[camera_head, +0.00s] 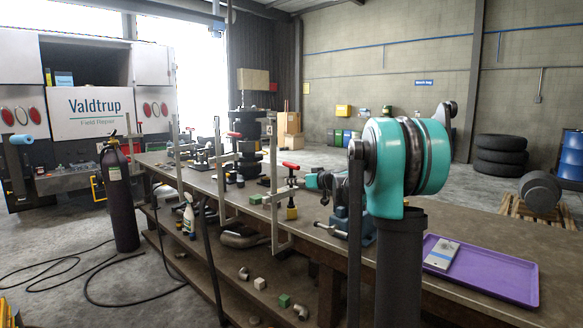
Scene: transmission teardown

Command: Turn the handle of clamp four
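Several upright metal bar clamps stand along the bench's front edge. The nearest, clamp four (274,205), carries a small tag that appears to read 4 near its top. Its lower bar hangs below the bench top, and I cannot clearly make out its handle. A red handle (291,166) shows just right of its bar; I cannot tell which device it belongs to. My teal arm joint fills the right foreground. A small teal and dark part, seemingly my gripper (322,182), shows just right of clamp four, partly hidden by my arm. Its fingers are too small to read.
The long bench (470,222) holds a blue vise (352,226), a purple tray (500,280) with a flat grey item, and a dark stacked transmission part (247,150). A black cylinder (121,200) and hoses occupy the left floor.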

